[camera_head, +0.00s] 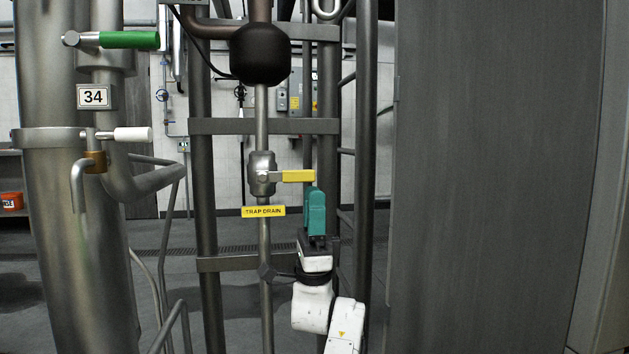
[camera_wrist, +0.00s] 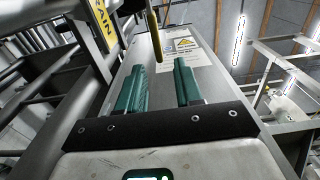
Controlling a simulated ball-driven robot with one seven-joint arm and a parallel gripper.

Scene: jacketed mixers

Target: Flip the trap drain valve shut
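The trap drain valve (camera_head: 262,173) is a metal body on a thin vertical pipe, above a yellow "TRAP DRAIN" label (camera_head: 263,211). Its yellow handle (camera_head: 298,176) points right, level and across the pipe. In the wrist view the handle (camera_wrist: 154,36) comes in from the top edge, its tip near the gap between the fingertips. My gripper (camera_head: 315,190) points up just below the handle's right end. The wrist view shows its two teal fingers (camera_wrist: 160,66) apart with nothing between them. I cannot tell whether a finger touches the handle.
A large grey panel (camera_head: 490,180) fills the right side. Dark frame posts (camera_head: 203,180) and a crossbar (camera_head: 265,126) stand around the pipe. At left, a steel column (camera_head: 60,250) carries a green-handled valve (camera_head: 128,40) and a white-handled one (camera_head: 132,134). A dark round trap (camera_head: 260,54) sits above.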

